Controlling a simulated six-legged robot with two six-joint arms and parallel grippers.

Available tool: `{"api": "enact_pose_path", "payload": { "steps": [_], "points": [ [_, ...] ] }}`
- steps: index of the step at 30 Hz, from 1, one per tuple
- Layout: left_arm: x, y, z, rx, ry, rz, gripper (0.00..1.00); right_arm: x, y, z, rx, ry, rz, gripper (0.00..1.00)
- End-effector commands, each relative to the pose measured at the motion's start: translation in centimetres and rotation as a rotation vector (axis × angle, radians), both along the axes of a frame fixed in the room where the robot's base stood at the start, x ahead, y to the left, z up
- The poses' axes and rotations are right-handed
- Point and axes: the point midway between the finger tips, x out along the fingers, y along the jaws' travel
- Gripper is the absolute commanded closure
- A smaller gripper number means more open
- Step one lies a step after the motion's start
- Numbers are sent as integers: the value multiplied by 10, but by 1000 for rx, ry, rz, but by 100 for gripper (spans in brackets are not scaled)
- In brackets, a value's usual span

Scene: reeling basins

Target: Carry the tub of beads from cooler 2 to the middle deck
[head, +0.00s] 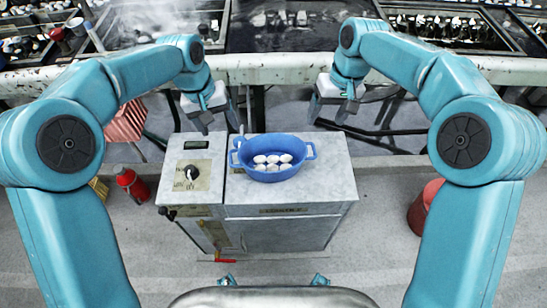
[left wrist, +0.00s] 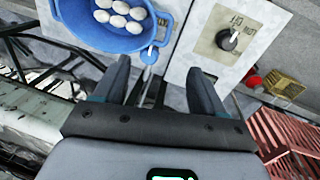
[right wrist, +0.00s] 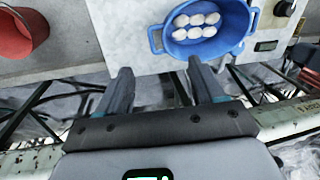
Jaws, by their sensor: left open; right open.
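A blue two-handled tub (head: 273,176) holding several white oval pieces (head: 273,161) sits on the pale top of a grey cabinet (head: 320,180). The label on the cabinet's front is too small to read surely. My left gripper (head: 203,122) is open and empty, above and behind the cabinet's left part. The tub (left wrist: 145,40) is ahead of its fingers (left wrist: 158,66) in the left wrist view. My right gripper (head: 335,112) is open and empty behind the cabinet's right back corner. In the right wrist view, the tub (right wrist: 205,48) lies beyond its fingers (right wrist: 160,66), apart from them.
A control panel with a black knob (head: 192,173) adjoins the cabinet's left side. A long bench with dark basins (head: 285,25) runs across the back. A red bucket (head: 424,207) stands right, a red bottle (head: 130,184) left, and a red slatted stool (head: 125,122) back left.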

Motion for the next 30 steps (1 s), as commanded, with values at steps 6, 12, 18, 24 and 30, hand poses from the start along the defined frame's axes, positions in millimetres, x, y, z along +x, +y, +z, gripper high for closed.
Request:
{"api": "enact_pose_path", "payload": {
  "steps": [6,12,18,24,30],
  "points": [
    [-1,-4,-16,1,3,-1,30,-2,1,-16,-1,4,2,32],
    [1,-11,-54,0,5,-1,30,-2,6,-54,0,6,1,32],
    [4,-19,-93,0,4,-1,30,-1,13,-93,0,4,2,32],
    [6,-24,-130,0,4,-1,30,-1,19,-131,0,4,1,32],
    [7,-29,-154,0,1,0,30,-1,24,-154,2,1,-1,32]
  ]
}}
